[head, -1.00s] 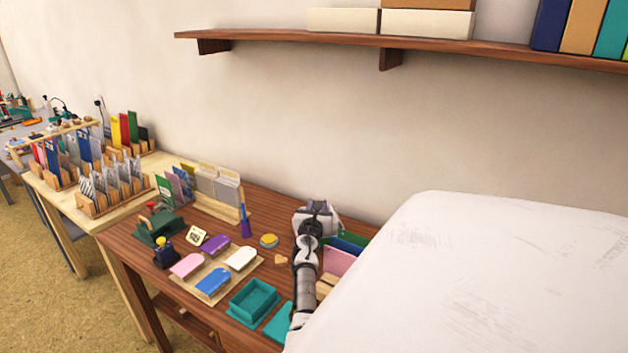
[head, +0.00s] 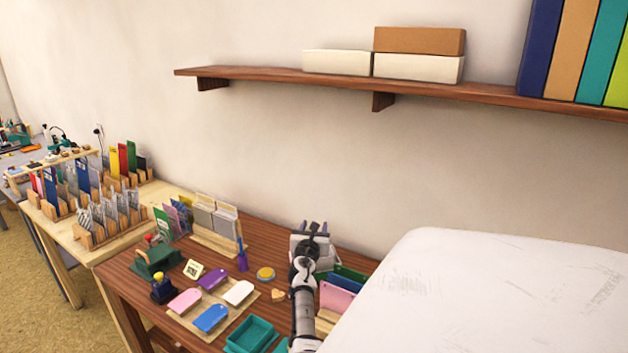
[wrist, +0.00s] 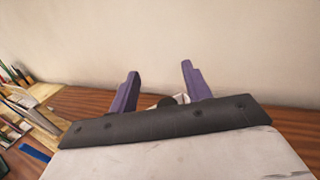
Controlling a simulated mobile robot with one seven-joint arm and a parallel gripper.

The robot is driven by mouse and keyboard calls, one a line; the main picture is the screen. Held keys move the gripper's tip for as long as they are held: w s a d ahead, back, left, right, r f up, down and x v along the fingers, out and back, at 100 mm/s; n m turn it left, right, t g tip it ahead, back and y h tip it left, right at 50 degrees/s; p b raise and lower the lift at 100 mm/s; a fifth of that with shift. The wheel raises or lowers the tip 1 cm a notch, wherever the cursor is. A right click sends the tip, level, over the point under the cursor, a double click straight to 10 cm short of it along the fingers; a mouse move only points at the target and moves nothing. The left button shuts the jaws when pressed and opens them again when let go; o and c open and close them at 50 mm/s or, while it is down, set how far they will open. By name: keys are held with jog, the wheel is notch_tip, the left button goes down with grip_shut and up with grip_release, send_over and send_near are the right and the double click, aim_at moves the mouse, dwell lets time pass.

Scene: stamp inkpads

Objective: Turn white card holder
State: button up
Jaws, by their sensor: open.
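My gripper (head: 314,228) is at the back right of the wooden desk, its two purple fingers pointing toward the wall. In the wrist view my gripper (wrist: 158,72) is open, with a clear gap between the fingers. A whitish piece, probably the white card holder (head: 297,243), shows beside and behind my gripper in the head view; my arm covers much of it. In the wrist view a small whitish part (wrist: 181,98) and a dark round part show low between the fingers. I cannot tell whether the fingers touch the holder.
Pink and green cards (head: 335,297) stand close right of my arm. A teal tray (head: 250,335), a yellow round pad (head: 265,274) and a board of coloured tags (head: 183,301) lie to the left. A shelf (head: 340,84) overhangs the back wall.

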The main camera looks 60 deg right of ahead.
notch_tip(320, 180, up, 15)
jog(key=p, duration=0.2)
dwell(0.3)
